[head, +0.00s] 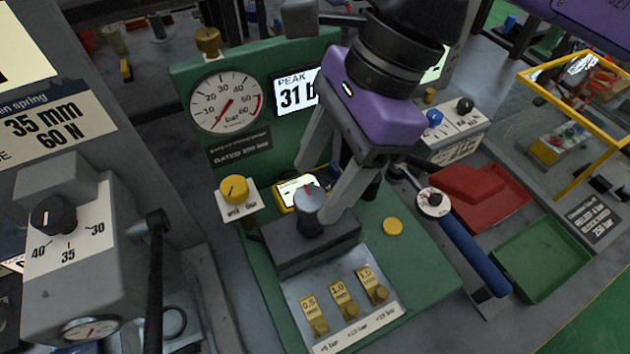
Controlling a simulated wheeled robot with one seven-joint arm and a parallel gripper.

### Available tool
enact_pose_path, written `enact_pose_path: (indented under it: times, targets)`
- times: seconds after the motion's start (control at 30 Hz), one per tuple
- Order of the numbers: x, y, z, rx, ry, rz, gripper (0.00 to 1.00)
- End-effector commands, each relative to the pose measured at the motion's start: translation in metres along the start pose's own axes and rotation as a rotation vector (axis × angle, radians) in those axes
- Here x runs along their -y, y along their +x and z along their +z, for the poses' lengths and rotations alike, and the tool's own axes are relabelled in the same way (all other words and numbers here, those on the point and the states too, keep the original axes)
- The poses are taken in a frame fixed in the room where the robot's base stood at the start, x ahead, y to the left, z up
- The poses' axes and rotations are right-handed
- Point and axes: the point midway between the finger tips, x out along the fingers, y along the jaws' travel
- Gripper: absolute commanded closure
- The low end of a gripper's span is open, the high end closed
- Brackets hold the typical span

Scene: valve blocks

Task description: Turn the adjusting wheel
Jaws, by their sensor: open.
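A grey round knob with a red mark (309,197), which looks like the adjusting wheel, stands on top of a dark grey valve block (305,245) on the green panel. My gripper (314,192) comes down from the upper right, purple body above, with its two grey fingers apart. One fingertip is behind the knob and the other is at its front right side. I cannot tell whether either finger touches it. A pressure gauge (226,102) on the green back plate has a red needle. A display (296,92) reading PEAK 31 is partly hidden by my gripper.
A yellow knob (235,189) stands left of the wheel. Brass pieces (345,300) labelled in mm sit in front. A blue-handled tool (470,255), red tray (505,212) and green tray (548,262) lie right. A grey spring tester (70,250) stands left.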

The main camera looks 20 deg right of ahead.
Motion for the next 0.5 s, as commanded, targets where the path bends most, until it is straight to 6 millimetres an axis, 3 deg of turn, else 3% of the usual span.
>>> enact_pose_path:
  times: [0.2,0.5]
  targets:
    - [0.0,0.019,0.0,0.001,0.0,0.001,0.41]
    - [0.0,0.021,0.0,0.001,0.0,0.0,0.41]
